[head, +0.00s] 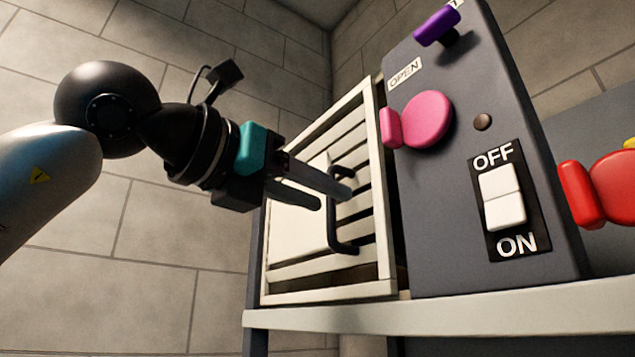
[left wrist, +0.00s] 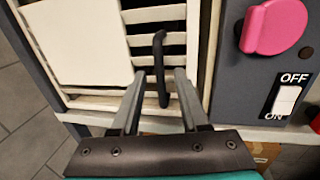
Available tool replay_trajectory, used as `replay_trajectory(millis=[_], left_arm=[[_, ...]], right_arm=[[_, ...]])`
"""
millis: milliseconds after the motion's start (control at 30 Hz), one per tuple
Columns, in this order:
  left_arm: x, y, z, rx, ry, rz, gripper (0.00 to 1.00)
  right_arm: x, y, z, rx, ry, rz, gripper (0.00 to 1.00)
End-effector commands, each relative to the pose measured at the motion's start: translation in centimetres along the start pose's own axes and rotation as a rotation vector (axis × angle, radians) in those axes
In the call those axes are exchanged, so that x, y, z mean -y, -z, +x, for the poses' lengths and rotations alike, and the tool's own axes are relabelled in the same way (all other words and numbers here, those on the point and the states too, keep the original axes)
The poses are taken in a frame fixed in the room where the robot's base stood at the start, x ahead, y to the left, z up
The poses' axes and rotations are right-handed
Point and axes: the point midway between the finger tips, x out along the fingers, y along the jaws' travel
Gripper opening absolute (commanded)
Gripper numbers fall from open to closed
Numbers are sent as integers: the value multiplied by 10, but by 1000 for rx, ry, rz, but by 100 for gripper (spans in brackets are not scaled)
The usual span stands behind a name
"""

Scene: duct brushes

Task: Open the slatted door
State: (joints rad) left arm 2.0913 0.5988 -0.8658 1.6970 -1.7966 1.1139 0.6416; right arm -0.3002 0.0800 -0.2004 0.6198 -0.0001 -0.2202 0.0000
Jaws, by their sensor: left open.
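The slatted door (head: 373,255) is a cream frame with horizontal slats and appears closed. A black bar handle (head: 345,248) stands upright on it. My left gripper (head: 336,197) is open in front of the door, its fingers pointing at the handle. In the left wrist view, the handle (left wrist: 160,68) rises between and beyond the fingertips of the left gripper (left wrist: 161,80). Whether the fingers touch the handle I cannot tell. A blank pale panel (left wrist: 75,45) covers the left part of the slats. My right gripper is not in view.
A grey control box (head: 440,220) stands right of the door with a pink knob (head: 428,119), a purple knob (head: 437,27) and an OFF/ON switch (head: 503,197). A red knob (head: 612,187) is farther right. A pale shelf (head: 480,312) runs beneath. Left of the door is block wall.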

Motion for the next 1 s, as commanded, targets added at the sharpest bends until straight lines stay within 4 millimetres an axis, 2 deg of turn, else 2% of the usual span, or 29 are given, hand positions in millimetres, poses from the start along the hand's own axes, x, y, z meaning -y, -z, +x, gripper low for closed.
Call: replay_trajectory(millis=[300, 700, 1000], left_arm=[[0, 0, 3, 0, 1, 0, 44], [0, 0, 2, 1, 0, 0, 0], [0, 0, 2, 1, 0, 0, 0]], right_arm=[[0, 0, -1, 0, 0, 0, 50], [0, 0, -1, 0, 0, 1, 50], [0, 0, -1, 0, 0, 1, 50]])
